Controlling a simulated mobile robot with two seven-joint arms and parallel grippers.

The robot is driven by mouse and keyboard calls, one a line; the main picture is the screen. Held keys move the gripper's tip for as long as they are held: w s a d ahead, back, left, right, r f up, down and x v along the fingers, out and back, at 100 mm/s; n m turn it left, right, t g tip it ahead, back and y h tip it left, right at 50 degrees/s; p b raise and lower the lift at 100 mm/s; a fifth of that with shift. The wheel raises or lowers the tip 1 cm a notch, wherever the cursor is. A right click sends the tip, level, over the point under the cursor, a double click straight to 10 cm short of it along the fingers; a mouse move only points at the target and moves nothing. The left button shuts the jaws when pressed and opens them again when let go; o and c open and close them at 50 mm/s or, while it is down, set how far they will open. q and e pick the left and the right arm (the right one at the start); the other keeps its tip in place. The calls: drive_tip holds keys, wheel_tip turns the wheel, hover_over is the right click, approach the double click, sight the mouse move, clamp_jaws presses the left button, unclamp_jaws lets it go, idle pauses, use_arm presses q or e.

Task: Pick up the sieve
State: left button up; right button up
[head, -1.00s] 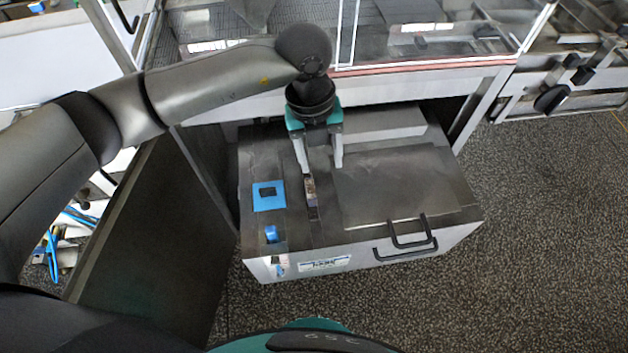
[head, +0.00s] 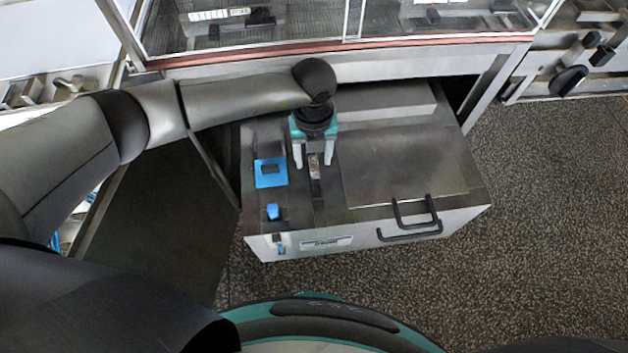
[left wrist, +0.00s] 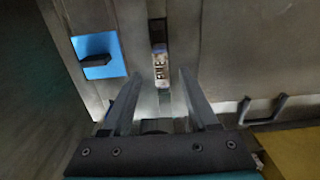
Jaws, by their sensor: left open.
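My left gripper (head: 313,164) is open, pointing down over the top of the metal cabinet. Its two fingers stand on either side of a small pale, dark-marked piece (head: 314,170) in a narrow dark strip. In the left wrist view this piece (left wrist: 160,66) lies ahead of the gap between the open fingers (left wrist: 159,76), with nothing held. I cannot tell for sure whether this piece is part of the sieve; no mesh shows on it. My right gripper is out of view.
The metal cabinet (head: 400,172) has black handles (head: 410,219) at its front right. A blue square plate (head: 270,173) and a small blue part (head: 273,212) are left of the strip. A glazed machine (head: 345,45) stands behind. Speckled floor (head: 540,230) is free at right.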

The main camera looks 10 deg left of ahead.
sight(314, 166)
use_arm(q)
wheel_tip(314, 166, down, 3)
drive_tip(key=shift+d+f, duration=0.1)
drive_tip(key=shift+f, duration=0.05)
drive_tip(key=shift+c, duration=0.2)
clamp_jaws()
idle(0.3)
